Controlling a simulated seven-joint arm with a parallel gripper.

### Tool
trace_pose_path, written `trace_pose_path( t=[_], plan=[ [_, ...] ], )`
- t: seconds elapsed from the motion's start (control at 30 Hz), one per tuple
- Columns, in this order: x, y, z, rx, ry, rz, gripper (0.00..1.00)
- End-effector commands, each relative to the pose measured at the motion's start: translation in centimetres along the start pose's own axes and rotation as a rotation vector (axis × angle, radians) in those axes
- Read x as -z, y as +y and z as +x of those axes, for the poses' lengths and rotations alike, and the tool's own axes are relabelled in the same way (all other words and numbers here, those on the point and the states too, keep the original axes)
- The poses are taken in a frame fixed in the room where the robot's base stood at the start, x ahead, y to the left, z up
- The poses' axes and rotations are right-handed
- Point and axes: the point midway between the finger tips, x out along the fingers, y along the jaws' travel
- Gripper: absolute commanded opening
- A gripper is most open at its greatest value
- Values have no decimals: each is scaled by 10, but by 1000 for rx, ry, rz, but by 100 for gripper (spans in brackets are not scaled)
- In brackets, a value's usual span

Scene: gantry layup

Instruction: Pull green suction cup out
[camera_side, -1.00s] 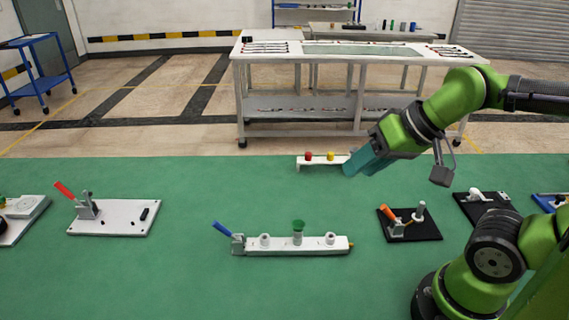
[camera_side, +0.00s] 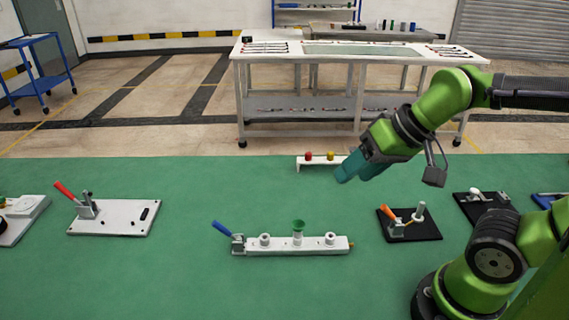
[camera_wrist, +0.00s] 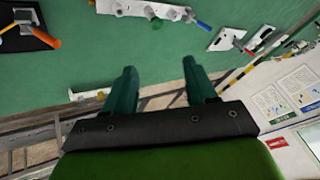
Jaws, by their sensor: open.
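The green suction cup (camera_side: 298,225) stands upright in the middle of a white bar fixture (camera_side: 280,246) on the green surface. White round fittings sit on either side of it, and a blue-handled lever (camera_side: 224,229) is at the bar's left end. In the wrist view the bar (camera_wrist: 130,8) is at the top, with the green cup (camera_wrist: 151,13) on it. My gripper (camera_side: 343,175) is open and empty, above and behind the bar to its right. Its two teal fingers (camera_wrist: 158,80) are spread apart in the wrist view, well away from the cup.
A small white stand (camera_side: 313,163) with red and yellow cups is behind my gripper. A black plate (camera_side: 408,229) with an orange-handled clamp is right of the bar. A white plate (camera_side: 115,217) with a red-handled clamp is at left. Green surface around the bar is clear.

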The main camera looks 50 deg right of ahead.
Motion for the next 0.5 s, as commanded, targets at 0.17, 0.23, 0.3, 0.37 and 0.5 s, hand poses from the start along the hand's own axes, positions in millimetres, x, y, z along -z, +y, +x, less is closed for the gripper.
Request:
trace_pose_path(
  t=[0.17, 0.23, 0.3, 0.37, 0.5],
  plan=[
    [15, -18, 33, -58, -178, -83, 56],
    [21, -25, 48, -94, -257, -128, 56],
    [28, -32, 63, -133, -329, -176, 56],
    [33, -36, 75, -166, -384, -213, 56],
    [44, -43, 97, -237, -479, -280, 56]
  ],
)
